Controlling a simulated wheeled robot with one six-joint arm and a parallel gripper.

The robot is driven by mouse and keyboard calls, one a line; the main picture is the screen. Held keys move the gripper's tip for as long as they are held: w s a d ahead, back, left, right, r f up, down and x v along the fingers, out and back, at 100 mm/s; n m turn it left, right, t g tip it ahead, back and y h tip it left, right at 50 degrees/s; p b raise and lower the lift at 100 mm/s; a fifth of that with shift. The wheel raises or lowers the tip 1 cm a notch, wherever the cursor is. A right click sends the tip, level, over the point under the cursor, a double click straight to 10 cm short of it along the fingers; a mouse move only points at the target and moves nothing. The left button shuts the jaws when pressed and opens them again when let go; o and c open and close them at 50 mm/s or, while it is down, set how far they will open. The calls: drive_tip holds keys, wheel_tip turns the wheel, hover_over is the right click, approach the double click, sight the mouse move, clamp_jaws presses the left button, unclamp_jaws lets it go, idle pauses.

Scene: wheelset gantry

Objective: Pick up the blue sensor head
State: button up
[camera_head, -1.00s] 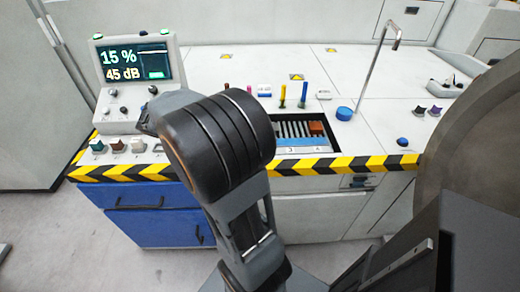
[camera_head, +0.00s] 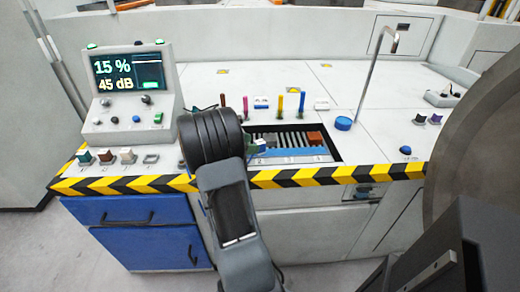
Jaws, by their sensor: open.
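A small dark-blue piece (camera_head: 405,150) sits on the right part of the bench top, near the striped front edge. It looks like the blue sensor head, but it is too small to be sure. My arm rises through the middle of the view, well to the left of both. No contact with either blue thing shows.
Teal (camera_head: 84,158), brown (camera_head: 105,156) and white (camera_head: 127,155) pieces stand at the left front, below a display console (camera_head: 128,90). A slotted tray (camera_head: 325,157) is sunk mid-bench, with upright coloured pins behind. A dark (camera_head: 420,119) and a purple piece (camera_head: 435,119) stand right, near a large grey wheel (camera_head: 475,150).

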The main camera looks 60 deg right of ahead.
sight(262, 145)
drive_tip(key=shift+f+b+x, duration=0.1)
drive_tip(key=shift+b+x, duration=0.2)
drive_tip(key=shift+x, duration=1.1)
drive_tip(key=shift+f+b+x, duration=0.15)
drive_tip(key=shift+b+x, duration=0.1)
drive_tip(key=shift+x, duration=1.1)
drive_tip(key=c, duration=1.1)
drive_tip(key=shift+r, duration=0.1)
